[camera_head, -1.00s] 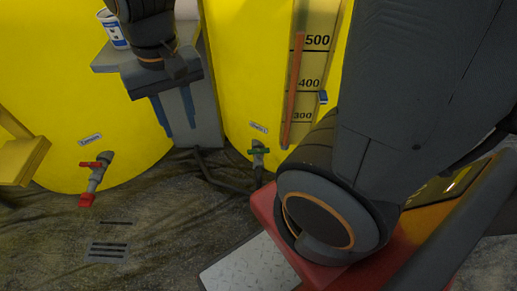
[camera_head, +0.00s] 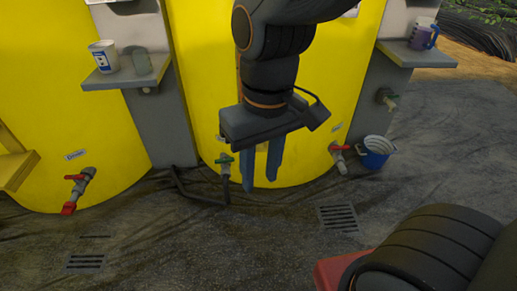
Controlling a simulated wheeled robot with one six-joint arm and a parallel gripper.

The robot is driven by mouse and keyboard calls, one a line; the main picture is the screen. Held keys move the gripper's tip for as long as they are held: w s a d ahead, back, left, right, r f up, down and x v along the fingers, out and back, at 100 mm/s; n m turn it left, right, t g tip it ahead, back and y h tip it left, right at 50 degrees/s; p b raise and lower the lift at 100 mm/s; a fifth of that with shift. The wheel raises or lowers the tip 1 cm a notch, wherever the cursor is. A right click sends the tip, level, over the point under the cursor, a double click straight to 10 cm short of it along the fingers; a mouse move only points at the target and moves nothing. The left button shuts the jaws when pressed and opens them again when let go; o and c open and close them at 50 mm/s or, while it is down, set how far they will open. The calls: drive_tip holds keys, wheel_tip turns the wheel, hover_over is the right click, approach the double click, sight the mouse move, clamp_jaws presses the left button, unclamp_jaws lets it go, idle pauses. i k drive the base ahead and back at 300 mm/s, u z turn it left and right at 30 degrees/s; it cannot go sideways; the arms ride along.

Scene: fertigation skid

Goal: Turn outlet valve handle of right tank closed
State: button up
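The right yellow tank (camera_head: 345,70) carries two small valves low on its front. One has a green handle (camera_head: 224,161), on the left. The other has a red handle (camera_head: 339,148) on a grey body, on the right. Small labels sit near the valves, too small to read. My gripper (camera_head: 261,183) points down in front of this tank, between the two valves and closer to the green one. Its two blue fingers are apart with nothing between them. It appears to touch neither valve.
The left yellow tank (camera_head: 60,110) has a red-handled valve (camera_head: 76,178). A white cup (camera_head: 104,58) stands on a grey shelf, and a purple mug (camera_head: 423,34) on another. A blue bucket (camera_head: 376,152) stands right of the right tank, below a tap (camera_head: 388,98). Drain grates lie in the floor.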

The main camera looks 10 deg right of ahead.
sight(225, 160)
drive_tip(key=u, duration=0.55)
drive_tip(key=i, duration=0.55)
drive_tip(key=u, duration=0.4)
